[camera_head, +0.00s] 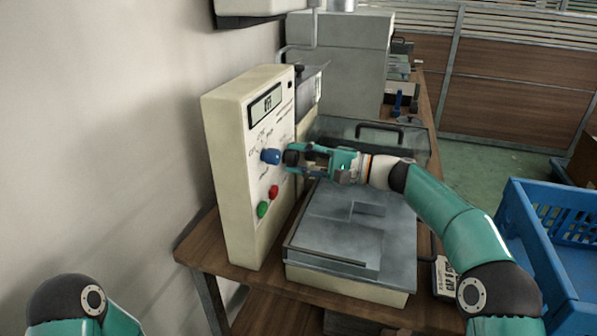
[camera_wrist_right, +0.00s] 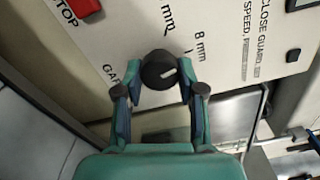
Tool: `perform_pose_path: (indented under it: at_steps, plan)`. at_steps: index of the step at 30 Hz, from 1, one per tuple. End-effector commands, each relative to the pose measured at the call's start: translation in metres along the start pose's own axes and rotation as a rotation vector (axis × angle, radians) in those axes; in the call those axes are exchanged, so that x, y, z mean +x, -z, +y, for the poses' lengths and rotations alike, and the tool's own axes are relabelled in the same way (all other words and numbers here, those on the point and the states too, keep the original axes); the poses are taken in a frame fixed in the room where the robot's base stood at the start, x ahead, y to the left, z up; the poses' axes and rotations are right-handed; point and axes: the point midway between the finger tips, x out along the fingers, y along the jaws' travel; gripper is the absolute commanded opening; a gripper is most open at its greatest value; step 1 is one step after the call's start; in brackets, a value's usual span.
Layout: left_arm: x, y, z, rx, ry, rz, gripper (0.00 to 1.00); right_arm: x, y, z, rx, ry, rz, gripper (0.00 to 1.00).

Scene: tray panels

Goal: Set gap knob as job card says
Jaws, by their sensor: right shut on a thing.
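The gap knob (camera_wrist_right: 160,69) is round and black with a white pointer line, in the right wrist view. The line points right and slightly up, roughly towards the "8 mm" label (camera_wrist_right: 196,49). My right gripper (camera_wrist_right: 160,92) is shut on the knob, one finger on each side. In the head view the gripper (camera_head: 272,157) is at the face of the cream control panel (camera_head: 232,180), and its fingertip hides the knob. A white card (camera_head: 446,278) with black lettering starting "GAP" is at the table's right edge; the rest is hard to read. My left gripper is out of view.
A red button (camera_head: 273,191) and a green button (camera_head: 262,210) sit just below the gripper. The panel display (camera_head: 266,104) is too small to read surely. A grey-topped machine bed (camera_head: 340,245) lies under my right arm. A blue crate (camera_head: 530,235) stands at the right.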

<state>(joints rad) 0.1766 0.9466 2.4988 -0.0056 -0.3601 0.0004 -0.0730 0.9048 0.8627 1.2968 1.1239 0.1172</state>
Motion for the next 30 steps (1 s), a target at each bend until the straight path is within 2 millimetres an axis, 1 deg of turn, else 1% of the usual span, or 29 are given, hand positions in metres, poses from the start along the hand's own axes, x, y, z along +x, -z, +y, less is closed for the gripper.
perform_pose_path:
  at_steps: [1, 12, 21, 30]
  plan:
    - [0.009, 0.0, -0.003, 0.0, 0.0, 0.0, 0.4, 0.001, 0.001, 0.006, -0.045, -0.004, -0.003, 0.04]
    - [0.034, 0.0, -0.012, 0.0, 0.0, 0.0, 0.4, 0.0, 0.001, 0.006, -0.394, -0.007, -0.006, 0.04]
    - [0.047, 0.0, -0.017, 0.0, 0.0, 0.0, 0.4, 0.001, 0.0, 0.007, -0.643, -0.009, -0.009, 0.04]
    - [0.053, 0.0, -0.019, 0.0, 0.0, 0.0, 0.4, 0.001, 0.0, 0.006, -0.79, -0.009, -0.011, 0.04]
